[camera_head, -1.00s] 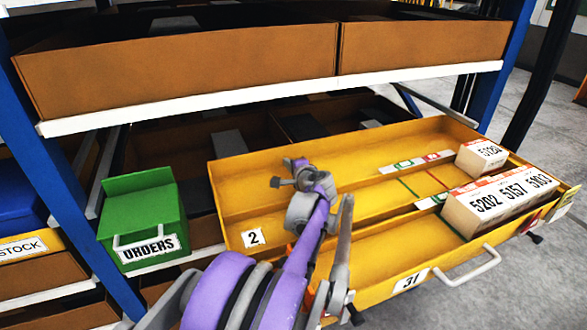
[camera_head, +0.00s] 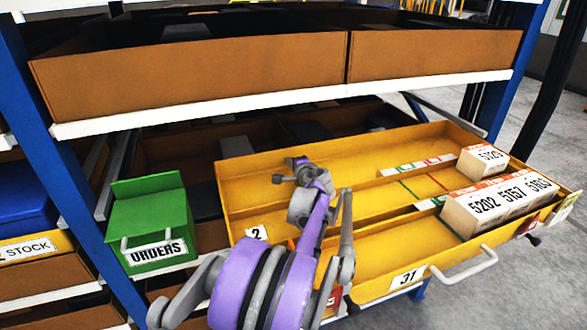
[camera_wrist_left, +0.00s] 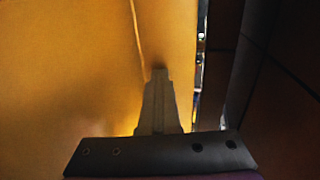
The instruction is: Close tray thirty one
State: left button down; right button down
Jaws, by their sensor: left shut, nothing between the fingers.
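Tray thirty one is a long yellow drawer (camera_head: 376,290) with a "31" label (camera_head: 408,277) and a pale bar handle (camera_head: 465,267) on its front. It stands pulled out from the rack. My left gripper (camera_head: 283,177) is over the tray's left part, at the far end of my purple and grey arm. In the left wrist view its fingers (camera_wrist_left: 160,95) are together and empty, pointing along a yellow surface (camera_wrist_left: 70,75). I cannot tell whether they touch it. My arm hides part of the tray's left end and front. My right gripper is not in view.
White boxes (camera_head: 497,208) with number labels sit in the tray's right part. A green "ORDERS" bin (camera_head: 150,215) stands left of the tray. Brown crates (camera_head: 195,80) fill the shelf above. A blue post (camera_head: 65,200) is at left. Grey floor (camera_head: 520,290) lies open at right.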

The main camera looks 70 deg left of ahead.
pick_arm(q)
jog(key=a, duration=1)
jog(key=w+a, duration=0.1)
jog(key=a, duration=0.4)
jog(key=shift+w+a+p, duration=0.1)
jog(key=shift+p, duration=0.3)
